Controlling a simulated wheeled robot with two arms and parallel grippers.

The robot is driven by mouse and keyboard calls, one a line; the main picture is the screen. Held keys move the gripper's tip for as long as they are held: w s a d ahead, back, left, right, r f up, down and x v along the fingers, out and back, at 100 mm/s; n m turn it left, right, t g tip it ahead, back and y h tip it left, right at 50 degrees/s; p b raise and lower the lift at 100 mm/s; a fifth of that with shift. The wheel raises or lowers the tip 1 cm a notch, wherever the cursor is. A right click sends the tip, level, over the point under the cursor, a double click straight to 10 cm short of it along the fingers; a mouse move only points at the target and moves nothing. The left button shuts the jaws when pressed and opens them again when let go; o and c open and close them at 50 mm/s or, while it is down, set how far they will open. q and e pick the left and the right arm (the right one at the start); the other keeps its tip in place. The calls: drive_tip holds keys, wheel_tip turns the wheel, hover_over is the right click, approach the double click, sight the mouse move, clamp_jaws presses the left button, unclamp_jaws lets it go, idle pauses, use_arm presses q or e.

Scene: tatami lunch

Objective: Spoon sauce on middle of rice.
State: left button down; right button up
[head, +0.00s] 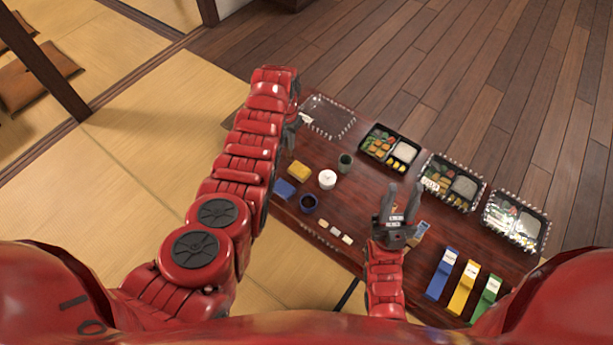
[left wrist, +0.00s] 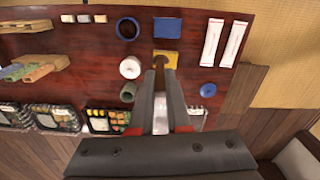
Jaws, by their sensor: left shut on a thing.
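The open lunch box (head: 363,147) has white rice (head: 407,152) in its right part, with vegetables and yellow pieces beside it. In the left wrist view, a lunch box (left wrist: 86,121) shows at the table's edge. A white round pot (head: 327,179), a green cup (head: 345,162) and a dark blue cup (head: 308,204) stand on the table; I cannot tell which holds sauce. My left gripper (left wrist: 160,72) is shut on a thin brown thing, perhaps the spoon handle (left wrist: 160,62), above the table near the yellow and blue blocks. My right gripper (head: 402,197) is open and empty.
Two lidded lunch boxes (head: 427,180) (head: 488,219) stand to the right. A clear lid (head: 327,117) lies at the far left. Yellow (head: 298,171) and blue (head: 285,188) blocks sit by the left edge. Blue, yellow (head: 463,289) and green packets lie at the right. The table's middle is fairly clear.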

use_arm(q)
drive_tip(key=s+d+f+b, duration=0.2)
drive_tip(key=s+d+f, duration=0.1)
drive_tip(key=f, duration=0.5)
drive_tip(key=s+d+f+m+b, duration=0.1)
drive_tip(key=s+d+f+b, duration=0.1)
drive_tip(key=f, duration=0.6)
drive_tip(key=shift+s+d+m+b, duration=0.3)
drive_tip(key=shift+s+d, duration=0.4)
drive_tip(key=shift+s, duration=0.35)
drive_tip(key=shift+s+f+b, duration=0.1)
drive_tip(key=shift+f+b, duration=0.3)
drive_tip(key=shift+f, duration=0.1)
idle(0.5)
wheel_tip(320, 180, up, 7)
drive_tip(key=p, duration=0.6)
idle(0.8)
